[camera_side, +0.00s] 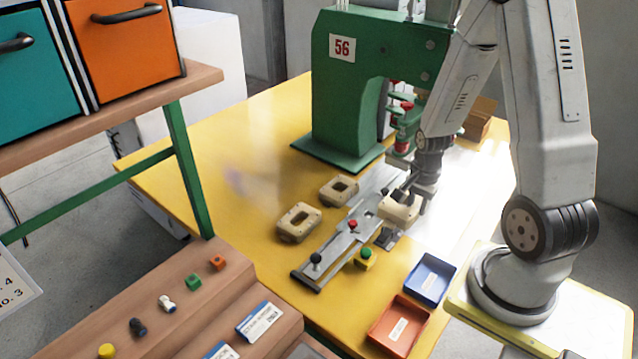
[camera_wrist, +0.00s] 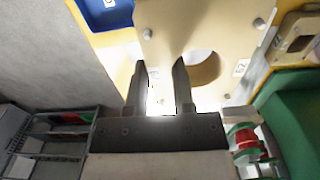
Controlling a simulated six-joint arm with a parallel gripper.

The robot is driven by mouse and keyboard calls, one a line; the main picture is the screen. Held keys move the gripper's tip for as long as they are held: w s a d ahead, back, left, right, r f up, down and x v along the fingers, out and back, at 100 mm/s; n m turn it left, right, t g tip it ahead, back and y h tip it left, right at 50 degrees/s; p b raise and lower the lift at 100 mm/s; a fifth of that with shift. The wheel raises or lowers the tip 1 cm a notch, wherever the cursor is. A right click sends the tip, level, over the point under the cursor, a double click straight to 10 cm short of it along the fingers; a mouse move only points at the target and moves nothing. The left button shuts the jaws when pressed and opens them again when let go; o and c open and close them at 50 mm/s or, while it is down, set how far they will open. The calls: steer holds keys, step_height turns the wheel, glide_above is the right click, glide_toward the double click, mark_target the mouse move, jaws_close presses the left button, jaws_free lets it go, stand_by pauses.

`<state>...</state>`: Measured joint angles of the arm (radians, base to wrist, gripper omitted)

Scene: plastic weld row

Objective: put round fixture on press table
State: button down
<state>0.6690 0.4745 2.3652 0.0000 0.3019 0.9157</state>
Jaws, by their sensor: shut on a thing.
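My gripper (camera_side: 412,200) points down at the right side of the metal press table (camera_side: 338,243), in front of the green press. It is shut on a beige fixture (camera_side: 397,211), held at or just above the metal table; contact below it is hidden. In the wrist view, the fingers (camera_wrist: 161,75) reach the edge of this fixture (camera_wrist: 190,25), which has a rounded opening beside the right finger. Two other beige fixtures lie on the yellow table left of the metal table: a nearer one (camera_side: 298,233) and a farther one (camera_side: 327,193).
The green press (camera_side: 340,110), marked 56, stands behind. The yellow tabletop (camera_side: 225,180) is clear at left.

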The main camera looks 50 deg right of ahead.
mark_target(416, 206)
steer(key=shift+r, duration=2.2)
steer(key=shift+w+a+f+n, duration=0.1)
steer(key=shift+w+a+n, duration=0.15)
steer(key=shift+w+n, duration=0.2)
steer(key=w+a+f+n, duration=0.3)
steer(key=w+a+n, duration=0.4)
steer(key=a, duration=0.3)
steer(key=w+a+f+n, duration=0.3)
steer(key=w+a+n, duration=0.4)
steer(key=a+n, duration=0.3)
steer(key=shift+w+f, duration=0.15)
steer(key=shift+w, duration=0.2)
steer(key=shift+w, duration=0.1)
